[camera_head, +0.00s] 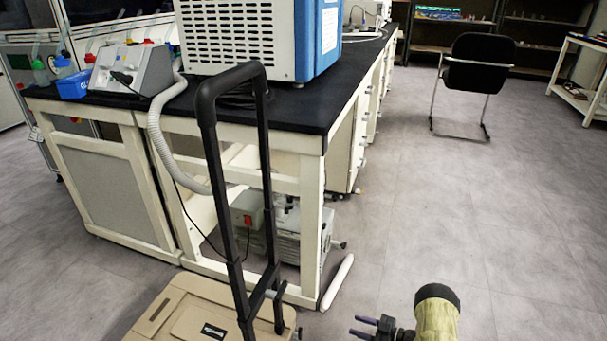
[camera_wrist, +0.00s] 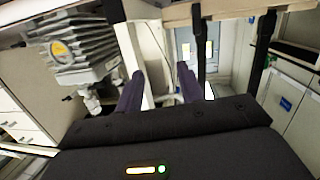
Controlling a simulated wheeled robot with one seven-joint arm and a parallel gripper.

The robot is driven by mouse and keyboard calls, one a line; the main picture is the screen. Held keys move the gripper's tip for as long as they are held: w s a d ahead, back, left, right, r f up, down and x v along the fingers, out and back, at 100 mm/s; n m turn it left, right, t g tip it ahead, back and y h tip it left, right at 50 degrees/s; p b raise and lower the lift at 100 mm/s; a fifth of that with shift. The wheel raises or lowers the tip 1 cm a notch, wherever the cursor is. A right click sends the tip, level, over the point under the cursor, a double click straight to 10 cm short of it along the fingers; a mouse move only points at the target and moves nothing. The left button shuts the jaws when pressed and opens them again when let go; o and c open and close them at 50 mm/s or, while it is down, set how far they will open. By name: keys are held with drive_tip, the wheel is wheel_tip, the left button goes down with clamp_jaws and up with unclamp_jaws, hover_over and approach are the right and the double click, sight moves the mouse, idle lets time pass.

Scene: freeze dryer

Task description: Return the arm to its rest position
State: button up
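My gripper (camera_head: 375,328) is at the bottom edge of the head view, low over the floor and right of the bench's near corner. My yellowish arm link with a black end shows just right of it. In the wrist view, the two dark purple fingers of my gripper (camera_wrist: 160,74) stand apart with nothing visible between them. The gripper is open and empty. The rest of my arm is below the head view's edge and hidden.
A black-topped lab bench (camera_head: 300,115) with cream legs carries a white and blue machine (camera_head: 330,40). A grey pump (camera_head: 290,235) sits beneath; it also shows in the wrist view (camera_wrist: 80,50). A black chair (camera_head: 478,65) stands far right. The right floor is clear.

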drive_tip(key=w+d+r+m+t+h+p, duration=0.2)
drive_tip(key=w+r+h, duration=0.35)
drive_tip(key=r, duration=0.65)
drive_tip(key=w+d+r+m+t+h+p, duration=0.1)
drive_tip(key=w+d+r+m+h+p, duration=0.2)
drive_tip(key=w+r, duration=0.65)
drive_tip(key=s+a+r+m+g+h+p, duration=0.2)
drive_tip(key=s+r+m+h, duration=0.1)
drive_tip(key=s+r, duration=0.65)
drive_tip(key=s+a+r+m+g+h+p, duration=0.15)
drive_tip(key=s+r+h+p, duration=0.35)
drive_tip(key=r, duration=0.7)
drive_tip(key=s+a+r+m+g+y, duration=0.1)
drive_tip(key=s+a+r, duration=0.15)
drive_tip(key=s, duration=0.45)
drive_tip(key=s+a+r+m+g+p, duration=0.1)
drive_tip(key=s+r+g, duration=0.15)
drive_tip(key=s, duration=0.45)
drive_tip(key=s+a+r+m+g+y, duration=0.1)
drive_tip(key=s+a+r+m, duration=0.1)
drive_tip(key=s+r, duration=0.35)
drive_tip(key=w+p+v, duration=0.3)
drive_tip(key=p+v, duration=1.4)
drive_tip(key=p, duration=0.2)
drive_tip(key=w+r+p+v, duration=0.1)
drive_tip(key=w+p+v, duration=0.1)
drive_tip(key=p+v, duration=1.6)
drive_tip(key=shift+w+a+r+p, duration=0.2)
drive_tip(key=shift+w+p, duration=0.15)
